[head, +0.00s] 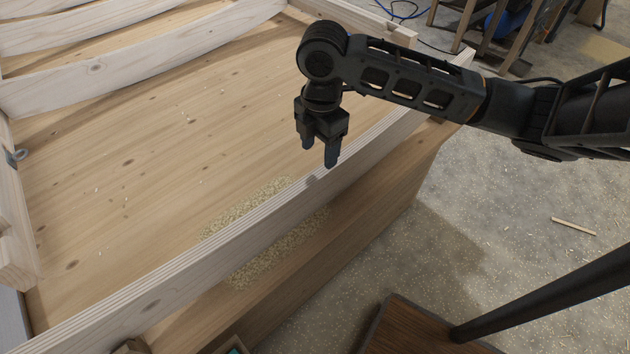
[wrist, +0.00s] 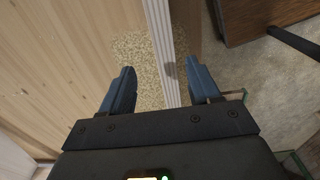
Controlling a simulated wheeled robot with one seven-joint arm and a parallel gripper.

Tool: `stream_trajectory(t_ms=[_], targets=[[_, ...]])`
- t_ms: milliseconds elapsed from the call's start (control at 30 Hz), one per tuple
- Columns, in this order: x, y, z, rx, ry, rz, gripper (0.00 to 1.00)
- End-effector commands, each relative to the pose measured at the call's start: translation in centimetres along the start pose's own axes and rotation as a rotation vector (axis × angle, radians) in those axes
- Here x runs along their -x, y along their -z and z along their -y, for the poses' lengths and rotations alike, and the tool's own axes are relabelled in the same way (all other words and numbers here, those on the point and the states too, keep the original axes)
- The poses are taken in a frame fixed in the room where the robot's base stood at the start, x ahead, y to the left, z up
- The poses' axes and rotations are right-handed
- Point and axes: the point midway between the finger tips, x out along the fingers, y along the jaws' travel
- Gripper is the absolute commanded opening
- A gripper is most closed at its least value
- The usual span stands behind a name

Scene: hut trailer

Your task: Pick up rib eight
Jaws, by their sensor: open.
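A long pale board with a layered edge (head: 235,222) runs from lower left to upper right along the near side of the wooden bench top; no label shows, so I cannot tell for certain that it is rib eight. My gripper (head: 319,152) points down just above this board, toward its right half. In the wrist view, my gripper (wrist: 160,70) is open, with one blue-grey finger on each side of the board (wrist: 158,30). Nothing is held. I cannot tell how far the fingertips reach down beside the board.
Several curved pale ribs (head: 140,62) span the frame at the upper left. A side rail (head: 14,215) with a metal eye stands at the left. Sawdust (head: 248,203) lies on the bench top on both sides of the board. Concrete floor (head: 480,215) is at the right.

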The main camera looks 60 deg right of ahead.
Motion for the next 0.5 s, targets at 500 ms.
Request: stream_trajectory(t_ms=[500], targets=[[-5.0, -0.6, 0.7, 0.000, 0.016, 0.011, 0.62]])
